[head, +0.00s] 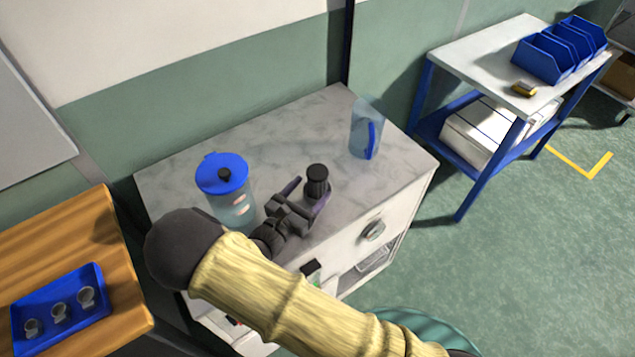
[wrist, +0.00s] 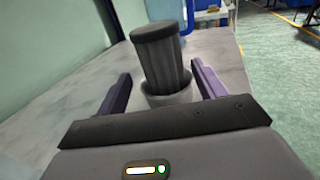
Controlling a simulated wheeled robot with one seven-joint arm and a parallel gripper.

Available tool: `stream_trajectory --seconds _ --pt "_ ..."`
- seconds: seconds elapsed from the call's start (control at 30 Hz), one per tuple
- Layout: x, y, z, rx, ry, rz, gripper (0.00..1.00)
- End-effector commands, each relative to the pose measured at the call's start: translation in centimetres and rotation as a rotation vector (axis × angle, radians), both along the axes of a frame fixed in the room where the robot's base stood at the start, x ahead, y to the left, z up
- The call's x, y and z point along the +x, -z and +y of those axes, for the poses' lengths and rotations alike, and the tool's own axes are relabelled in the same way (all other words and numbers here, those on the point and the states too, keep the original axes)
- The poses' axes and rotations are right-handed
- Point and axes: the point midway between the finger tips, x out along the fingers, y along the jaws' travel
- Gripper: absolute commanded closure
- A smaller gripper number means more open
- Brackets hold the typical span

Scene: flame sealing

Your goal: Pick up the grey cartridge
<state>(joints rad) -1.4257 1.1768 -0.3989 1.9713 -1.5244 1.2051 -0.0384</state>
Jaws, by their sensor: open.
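The grey cartridge (head: 316,183) is a dark ribbed cylinder with a black top, standing on the marble-topped cabinet (head: 270,140) in the head view. In the wrist view the cartridge (wrist: 162,58) stands upright, slightly tilted in the picture, with its lower end in a paler grey round base (wrist: 168,96). My gripper (head: 307,190) is open at the cartridge. In the wrist view my gripper's two purple fingers (wrist: 160,90) lie to the left and right of the cartridge's lower part, with a gap on each side.
A blue-lidded jug (head: 228,190) stands left of my gripper and a clear blue pitcher (head: 365,130) stands behind right. A wooden table (head: 60,235) with a blue tray (head: 45,300) is at left. A blue-framed cart (head: 480,55) carries blue bins (head: 545,60) and a yellow-black item (head: 523,90).

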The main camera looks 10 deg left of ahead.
Motion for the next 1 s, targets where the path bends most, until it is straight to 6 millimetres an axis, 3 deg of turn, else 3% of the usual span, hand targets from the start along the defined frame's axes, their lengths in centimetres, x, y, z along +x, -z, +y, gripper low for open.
stream_trajectory --seconds 0.27,0.4,0.97,1.0 --pt "2.9 -1.3 -1.6 -0.001 0.004 0.0 0.31" --pt "4.4 -1.0 -2.1 0.001 0.001 -0.001 0.31" --pt "4.7 -0.9 -2.1 0.001 -0.001 -0.001 0.31" --pt "4.7 -0.9 -2.1 0.001 -0.001 -0.001 0.36"
